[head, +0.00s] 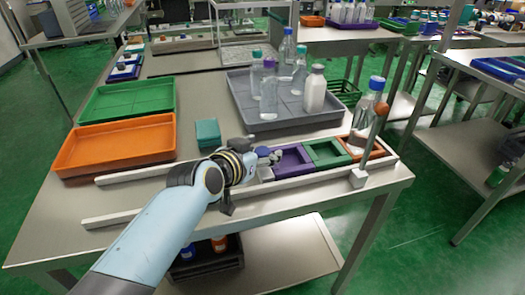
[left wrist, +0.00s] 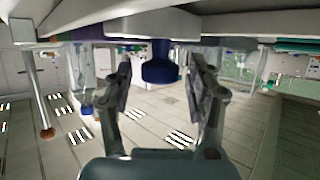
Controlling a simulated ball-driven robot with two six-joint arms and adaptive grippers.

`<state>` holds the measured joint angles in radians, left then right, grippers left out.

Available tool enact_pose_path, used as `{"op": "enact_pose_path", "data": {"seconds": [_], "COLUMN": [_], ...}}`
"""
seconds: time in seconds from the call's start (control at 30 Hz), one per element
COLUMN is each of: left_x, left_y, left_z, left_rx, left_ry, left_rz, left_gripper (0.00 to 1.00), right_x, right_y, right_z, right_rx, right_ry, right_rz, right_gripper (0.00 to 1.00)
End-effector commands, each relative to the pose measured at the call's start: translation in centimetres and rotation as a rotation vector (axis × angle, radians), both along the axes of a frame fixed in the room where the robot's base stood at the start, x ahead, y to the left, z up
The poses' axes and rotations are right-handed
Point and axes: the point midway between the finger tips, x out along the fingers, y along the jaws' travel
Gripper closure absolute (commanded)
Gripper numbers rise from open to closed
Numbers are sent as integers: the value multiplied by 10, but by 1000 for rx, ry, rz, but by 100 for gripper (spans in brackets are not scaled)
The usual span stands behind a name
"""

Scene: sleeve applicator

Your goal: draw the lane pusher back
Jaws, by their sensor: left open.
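The lane pusher shows as a small grey block (head: 265,173) at the left end of the row of holders in the lane. A dark blue knob (left wrist: 160,64) shows in the left wrist view, between the spread fingers of my left gripper (left wrist: 160,88), with a gap on both sides. In the head view, my left gripper (head: 268,158) is at the pusher, and my wrist partly hides the lane there. A purple holder (head: 292,161), a green holder (head: 326,153) and an orange holder (head: 374,148) stand in a row right of the pusher. My right gripper is not seen.
Light rails (head: 130,175) border the lane, its left stretch empty. A blue-capped bottle (head: 364,130) stands at the orange holder. Behind are a grey tray (head: 243,96) with several bottles, a teal block (head: 208,133), an orange tray (head: 115,145) and a green tray (head: 128,98).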

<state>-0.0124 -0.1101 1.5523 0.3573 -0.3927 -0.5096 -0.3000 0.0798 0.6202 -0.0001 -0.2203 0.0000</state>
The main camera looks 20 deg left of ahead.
Motion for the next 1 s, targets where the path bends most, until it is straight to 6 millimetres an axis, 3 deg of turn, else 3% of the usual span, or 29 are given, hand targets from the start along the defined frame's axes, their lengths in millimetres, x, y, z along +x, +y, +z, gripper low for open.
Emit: {"op": "enact_pose_path", "data": {"seconds": [0.37,0.8,1.0], "left_x": [6,6,6], "left_y": [-1,-1,-1], "left_z": [-3,-3,-3], "left_rx": [0,0,-1], "left_ry": [1,1,1], "left_rz": [0,0,0], "left_gripper": [44,100,100], "right_x": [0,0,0], "right_y": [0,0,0], "right_z": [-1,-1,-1], "right_rx": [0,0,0], "right_ry": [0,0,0], "right_rz": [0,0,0], "right_gripper": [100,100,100]}}
